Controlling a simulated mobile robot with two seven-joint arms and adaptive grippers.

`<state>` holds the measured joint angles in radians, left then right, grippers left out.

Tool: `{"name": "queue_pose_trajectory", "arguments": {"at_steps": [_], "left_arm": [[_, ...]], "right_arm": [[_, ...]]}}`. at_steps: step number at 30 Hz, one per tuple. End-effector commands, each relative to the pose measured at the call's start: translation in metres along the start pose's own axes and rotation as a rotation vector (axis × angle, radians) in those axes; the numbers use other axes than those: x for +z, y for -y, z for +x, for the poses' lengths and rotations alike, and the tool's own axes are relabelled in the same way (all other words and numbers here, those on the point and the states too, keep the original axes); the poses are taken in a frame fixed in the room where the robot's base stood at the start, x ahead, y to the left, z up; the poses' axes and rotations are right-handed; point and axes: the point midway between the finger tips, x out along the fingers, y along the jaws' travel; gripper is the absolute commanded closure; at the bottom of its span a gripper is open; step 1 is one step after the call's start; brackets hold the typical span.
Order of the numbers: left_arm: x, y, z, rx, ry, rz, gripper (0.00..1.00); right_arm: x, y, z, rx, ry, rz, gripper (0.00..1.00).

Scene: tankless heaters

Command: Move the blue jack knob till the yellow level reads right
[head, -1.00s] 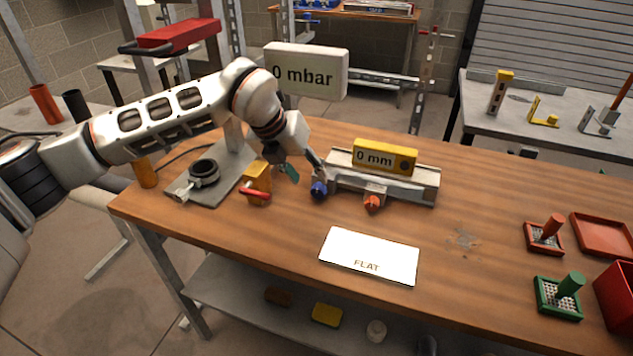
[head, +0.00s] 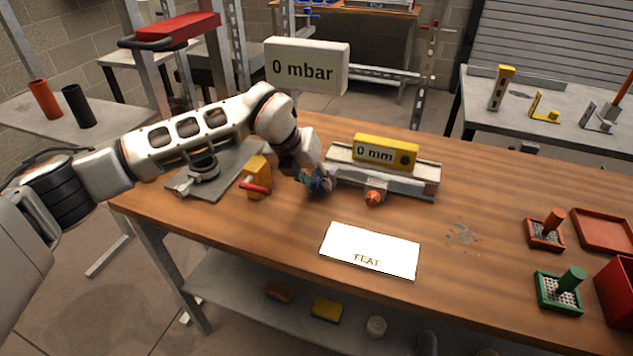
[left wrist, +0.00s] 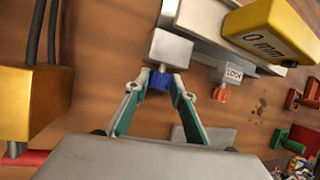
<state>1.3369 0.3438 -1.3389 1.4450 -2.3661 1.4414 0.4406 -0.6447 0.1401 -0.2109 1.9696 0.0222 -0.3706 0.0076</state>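The blue jack knob (left wrist: 160,81) is at the left front of the grey jack stand. In the head view my left gripper (head: 318,182) mostly hides it. In the left wrist view the teal fingers of my left gripper (left wrist: 159,84) stand either side of the knob, very close; I cannot tell whether they press on it. The yellow level (head: 385,153) lies on the stand's rail (head: 425,172) and reads 0 mm; it also shows in the left wrist view (left wrist: 275,25). A white card (head: 370,250) reads FLAT. My right gripper is not in view.
An orange knob (head: 373,197) by a LOCK label sits on the stand's front. A yellow block with a red handle (head: 257,178) stands left of my gripper. A 0 mbar display (head: 307,66) is behind.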

Motion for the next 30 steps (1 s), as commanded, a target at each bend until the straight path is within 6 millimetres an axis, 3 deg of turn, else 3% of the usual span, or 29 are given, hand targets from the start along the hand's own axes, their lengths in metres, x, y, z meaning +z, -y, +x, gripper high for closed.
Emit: {"name": "queue_pose_trajectory", "arguments": {"at_steps": [11, 21, 30], "left_arm": [[0.002, 0.003, -0.004, 0.06, 0.005, 0.028, 0.98], [0.002, 0.007, -0.003, 0.278, 0.017, 0.121, 0.97], [0.001, 0.009, 0.001, 0.462, 0.026, 0.198, 0.98]], "right_arm": [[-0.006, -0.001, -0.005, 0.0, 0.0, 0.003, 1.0], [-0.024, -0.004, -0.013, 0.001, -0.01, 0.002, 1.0], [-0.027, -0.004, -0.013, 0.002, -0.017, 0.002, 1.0]]}}
